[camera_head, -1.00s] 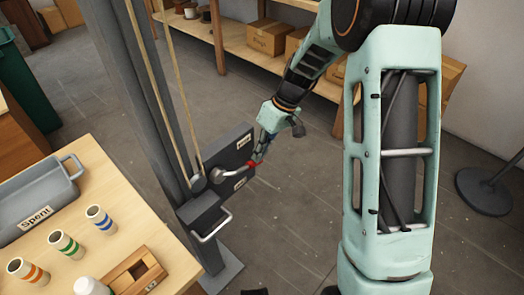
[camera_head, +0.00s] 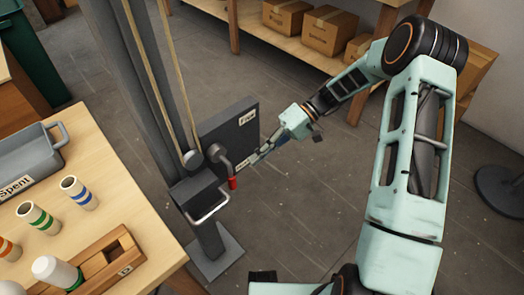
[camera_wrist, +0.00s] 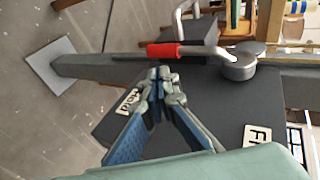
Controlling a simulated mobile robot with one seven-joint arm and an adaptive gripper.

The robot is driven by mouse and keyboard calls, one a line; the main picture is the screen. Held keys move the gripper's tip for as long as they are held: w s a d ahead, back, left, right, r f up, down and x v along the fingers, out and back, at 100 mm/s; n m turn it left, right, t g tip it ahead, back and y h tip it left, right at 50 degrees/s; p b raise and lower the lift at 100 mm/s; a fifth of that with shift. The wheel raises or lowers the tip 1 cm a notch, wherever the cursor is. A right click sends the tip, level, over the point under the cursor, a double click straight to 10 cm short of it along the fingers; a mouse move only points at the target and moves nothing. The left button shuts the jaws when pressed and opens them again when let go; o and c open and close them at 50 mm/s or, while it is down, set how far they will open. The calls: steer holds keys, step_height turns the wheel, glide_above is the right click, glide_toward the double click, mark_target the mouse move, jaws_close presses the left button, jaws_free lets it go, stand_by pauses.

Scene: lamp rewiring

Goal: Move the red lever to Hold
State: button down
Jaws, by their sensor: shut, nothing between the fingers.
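The lever's red grip (camera_head: 232,183) hangs at the end of a bent grey arm on a round pivot (camera_head: 192,158). It points downward, near the lower edge of the dark plate (camera_head: 222,132). The plate's Hold label (camera_head: 243,162) is low and its Free label (camera_head: 248,117) is high. My gripper (camera_head: 255,158) is shut and empty, by the Hold label. In the wrist view, the red grip (camera_wrist: 163,51) lies just beyond my closed fingertips (camera_wrist: 162,74), on the Hold label (camera_wrist: 129,103) side of the plate. I cannot tell whether they touch.
A metal loop handle (camera_head: 208,208) sticks out below the lever. The wooden table (camera_head: 105,195) at left holds a Spent tray (camera_head: 30,150), striped tubes (camera_head: 78,192) and a wooden block (camera_head: 118,245). A shelf with boxes (camera_head: 330,30) stands behind. Open floor lies right of the post.

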steer(key=s+a+f+m+g+y+b, duration=0.1)
steer(key=s+a+f+g+y+b, duration=0.2)
steer(key=f+y+b, duration=0.1)
steer(key=shift+s+a+f+g+y+b, duration=0.2)
steer(key=shift+s+a+g+y+b, duration=0.15)
steer(key=shift+b, duration=0.55)
steer(key=shift+d, duration=0.1)
